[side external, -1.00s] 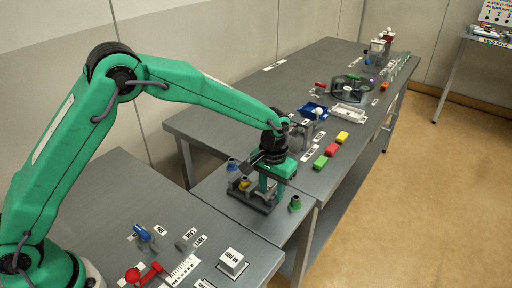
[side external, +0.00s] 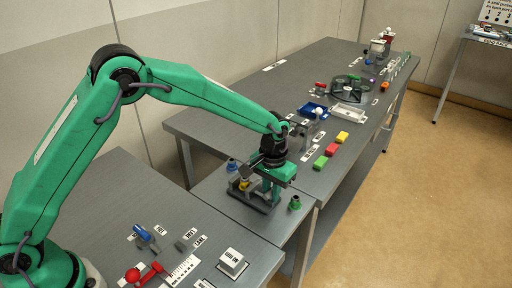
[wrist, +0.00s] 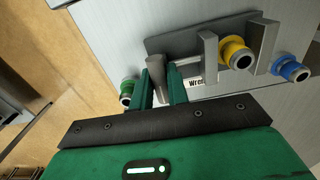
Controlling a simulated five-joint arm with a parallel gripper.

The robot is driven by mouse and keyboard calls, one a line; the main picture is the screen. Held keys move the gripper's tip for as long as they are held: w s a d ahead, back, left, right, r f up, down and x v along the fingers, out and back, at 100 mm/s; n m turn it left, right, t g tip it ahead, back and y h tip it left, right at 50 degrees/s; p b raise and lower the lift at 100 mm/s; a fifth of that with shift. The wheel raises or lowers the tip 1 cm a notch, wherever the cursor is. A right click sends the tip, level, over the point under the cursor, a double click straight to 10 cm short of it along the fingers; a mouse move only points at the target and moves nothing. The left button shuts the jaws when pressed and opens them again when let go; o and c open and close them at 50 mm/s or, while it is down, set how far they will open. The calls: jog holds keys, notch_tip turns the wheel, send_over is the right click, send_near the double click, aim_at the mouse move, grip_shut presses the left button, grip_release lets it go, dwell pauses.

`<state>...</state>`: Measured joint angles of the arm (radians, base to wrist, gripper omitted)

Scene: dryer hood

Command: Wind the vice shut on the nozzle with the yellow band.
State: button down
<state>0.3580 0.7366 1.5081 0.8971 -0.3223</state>
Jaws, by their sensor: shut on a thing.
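The grey vice (wrist: 175,42) lies on the table with two upright jaws. The nozzle with the yellow band (wrist: 235,53) stands between them, close to both; I cannot tell whether they touch it. It also shows in the side view (side external: 244,184), left of my gripper (side external: 267,190). In the wrist view my gripper (wrist: 162,85) is shut on a grey rounded peg (wrist: 164,78) at the vice's left end, which looks like its handle. The peg's lower part is hidden.
A blue-banded nozzle (wrist: 290,68) stands just outside the right jaw. A green-banded nozzle (wrist: 127,88) stands left of my fingers, near the table edge. A label (wrist: 198,82) is partly hidden. Coloured blocks (side external: 331,149) lie on the long bench beyond.

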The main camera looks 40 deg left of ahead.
jog(key=shift+m, duration=1)
jog(key=shift+m, duration=1.5)
jog(key=shift+m, duration=0.9)
jog(key=shift+m, duration=1.2)
jog(key=shift+d, duration=0.1)
